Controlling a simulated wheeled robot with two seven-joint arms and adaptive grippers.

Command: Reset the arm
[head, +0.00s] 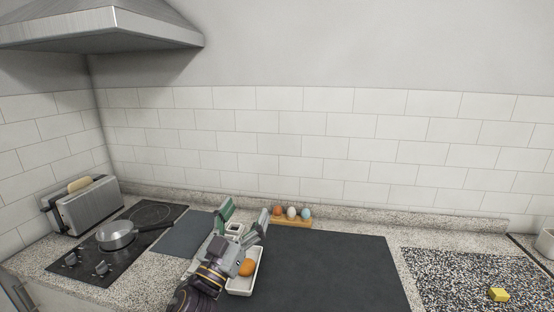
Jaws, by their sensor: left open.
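My left gripper (244,219) is in the lower middle of the head view, above the counter. Its two green-grey fingers are spread apart with nothing between them. My left arm comes up from the bottom edge and partly covers a white rectangular dish (244,283). An orange egg-like item (247,267) lies in that dish, next to the gripper's wrist. My right gripper is not in the view.
A wooden holder (292,223) with several coloured eggs stands behind the gripper. A dark mat (335,270) lies bare to the right. A yellow block (498,294) lies far right.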

